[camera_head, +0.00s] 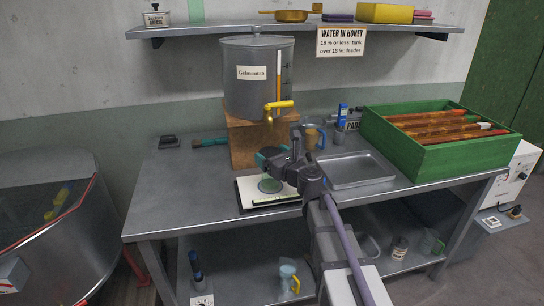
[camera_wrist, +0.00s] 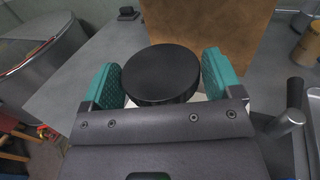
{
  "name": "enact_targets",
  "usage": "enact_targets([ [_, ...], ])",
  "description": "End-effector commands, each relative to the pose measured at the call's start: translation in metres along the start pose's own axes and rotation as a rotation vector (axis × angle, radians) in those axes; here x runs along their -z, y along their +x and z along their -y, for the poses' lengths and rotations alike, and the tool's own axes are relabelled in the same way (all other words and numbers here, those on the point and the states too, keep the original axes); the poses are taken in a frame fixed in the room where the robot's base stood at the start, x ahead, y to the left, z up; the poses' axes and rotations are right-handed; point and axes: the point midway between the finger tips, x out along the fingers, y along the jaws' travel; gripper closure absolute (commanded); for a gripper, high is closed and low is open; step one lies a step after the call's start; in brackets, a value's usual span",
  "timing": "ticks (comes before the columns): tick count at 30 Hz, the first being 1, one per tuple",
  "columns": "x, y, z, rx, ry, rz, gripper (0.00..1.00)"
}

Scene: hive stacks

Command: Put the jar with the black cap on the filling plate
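The black cap of the jar (camera_wrist: 160,74) fills the middle of the wrist view; the cap hides most of the jar's body. The teal pads of my gripper (camera_wrist: 163,82) sit on both sides of it, close against its edges, and appear shut on the jar. In the head view my gripper (camera_head: 272,158) is over the filling plate (camera_head: 250,203), a pale board with a round green mark below the tank's tap. My gripper hides much of the jar there. I cannot tell whether the jar touches the plate.
A grey tank (camera_head: 240,93) with a brass tap (camera_head: 277,107) stands on a wooden block (camera_head: 243,143) just behind. A metal tray (camera_head: 355,169) and a green hive box (camera_head: 440,150) are to the right.

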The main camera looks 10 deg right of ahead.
Motion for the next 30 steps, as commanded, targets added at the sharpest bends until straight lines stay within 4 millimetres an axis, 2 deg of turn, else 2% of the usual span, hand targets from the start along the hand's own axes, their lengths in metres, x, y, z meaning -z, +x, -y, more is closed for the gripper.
enact_targets([
  [1, 0.0, 0.0, 0.0, 0.0, 0.0, 0.0, 0.11],
  [4, 0.0, 0.0, 0.0, 0.0, 0.0, 0.0, 0.02],
  [13, -0.005, -0.003, 0.0, 0.0, 0.0, 0.0, 0.02],
  [17, -0.003, -0.03, -0.001, 0.002, 0.0, 0.0, 0.02],
  [24, -0.003, -0.095, -0.002, 0.003, 0.0, 0.0, 0.02],
  [27, -0.003, -0.111, -0.001, 0.002, 0.0, 0.0, 0.02],
  [30, -0.003, -0.119, -0.001, 0.0, 0.0, 0.0, 0.02],
])
